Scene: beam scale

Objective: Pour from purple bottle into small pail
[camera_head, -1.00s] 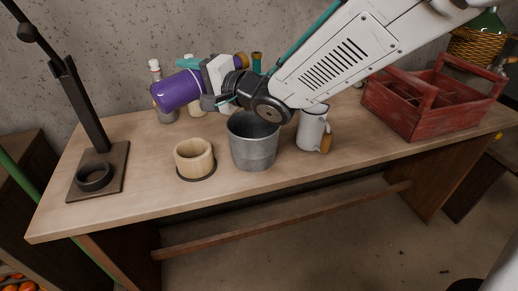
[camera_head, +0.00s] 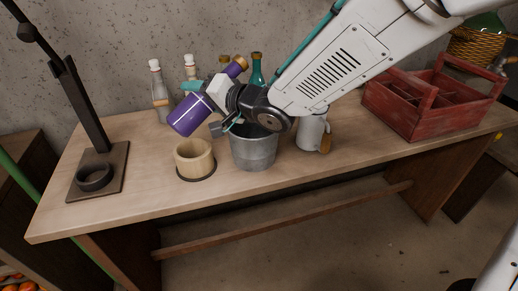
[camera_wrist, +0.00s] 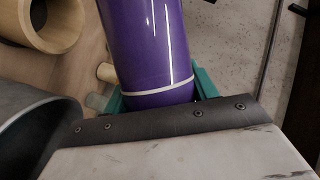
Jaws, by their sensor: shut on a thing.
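The purple bottle (camera_head: 188,115) is tilted in the head view, its base low on the left and its brown-topped neck up to the right. My gripper (camera_head: 211,101) is shut on it and holds it above the table, up and left of the pail. In the wrist view the purple bottle (camera_wrist: 146,45) sits between my teal fingers (camera_wrist: 203,85). The small grey metal pail (camera_head: 254,153) stands upright on the table, partly behind my wrist. Its rim and dark inside show at the lower left of the wrist view (camera_wrist: 22,135). The pail's contents cannot be made out.
A wooden cup (camera_head: 195,164) on a dark base stands just left of the pail. A white jug (camera_head: 311,133) stands to its right, a red crate (camera_head: 415,105) farther right. Several bottles stand behind. A dark stand (camera_head: 115,160) is at the left. The front edge is clear.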

